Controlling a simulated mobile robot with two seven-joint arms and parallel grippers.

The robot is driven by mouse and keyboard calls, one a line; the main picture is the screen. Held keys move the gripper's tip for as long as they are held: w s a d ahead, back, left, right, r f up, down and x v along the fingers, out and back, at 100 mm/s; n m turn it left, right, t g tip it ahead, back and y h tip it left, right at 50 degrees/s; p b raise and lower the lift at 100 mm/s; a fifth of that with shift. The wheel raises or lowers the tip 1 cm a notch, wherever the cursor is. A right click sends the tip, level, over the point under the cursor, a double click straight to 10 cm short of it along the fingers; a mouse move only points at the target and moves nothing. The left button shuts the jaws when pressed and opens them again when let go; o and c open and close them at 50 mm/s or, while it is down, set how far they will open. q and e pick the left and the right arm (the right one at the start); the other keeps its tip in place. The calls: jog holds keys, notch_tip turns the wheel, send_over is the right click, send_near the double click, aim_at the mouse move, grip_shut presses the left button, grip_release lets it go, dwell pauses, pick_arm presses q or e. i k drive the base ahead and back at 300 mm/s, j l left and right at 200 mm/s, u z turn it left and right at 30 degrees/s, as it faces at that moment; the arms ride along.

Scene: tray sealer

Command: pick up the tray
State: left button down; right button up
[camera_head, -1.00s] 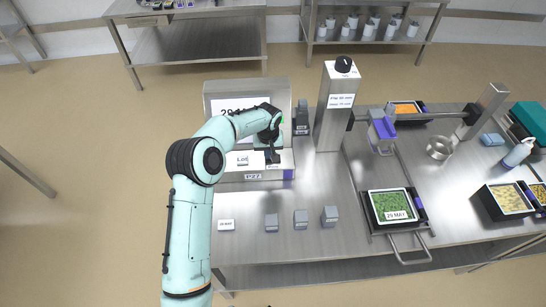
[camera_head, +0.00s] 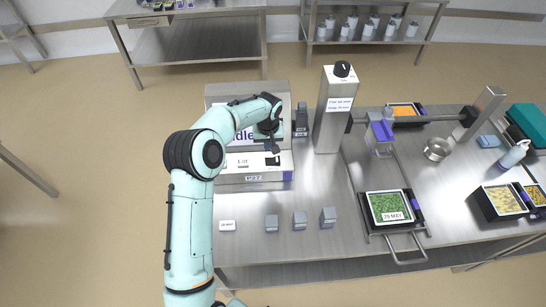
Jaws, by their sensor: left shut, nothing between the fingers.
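Several filled trays are in the head view. A black tray of green contents (camera_head: 389,207), labelled 29 MAY, sits in a metal frame with a front handle (camera_head: 405,249). A tray of orange contents (camera_head: 405,109) is at the back, partly behind a bar. A tray of pale yellow contents (camera_head: 502,200) stands at the right, with another yellow-filled tray (camera_head: 537,194) beside it. My left gripper (camera_head: 272,148) is shut and empty, over the front of the grey printer-like machine (camera_head: 222,97), far left of the trays. My right gripper is not seen.
A metal post with a black knob (camera_head: 335,110) stands between the left arm and the trays. Small grey blocks (camera_head: 300,219) and a white label (camera_head: 227,225) lie on the front table. A metal cup (camera_head: 437,149), spray bottle (camera_head: 515,153) and green box (camera_head: 530,122) are at right.

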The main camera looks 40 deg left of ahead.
aim_at(390, 209)
jog(key=k+l, duration=0.75)
jog(key=l, duration=0.2)
